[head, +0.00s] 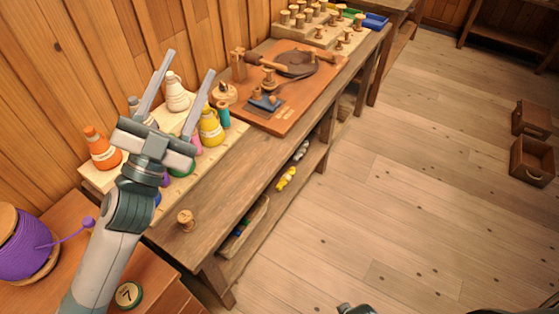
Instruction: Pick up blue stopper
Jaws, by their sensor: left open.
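No blue stopper can be picked out for certain.
A small wooden spool (186,220) stands on the bench front (222,196). A purple spool (28,245) is at left.

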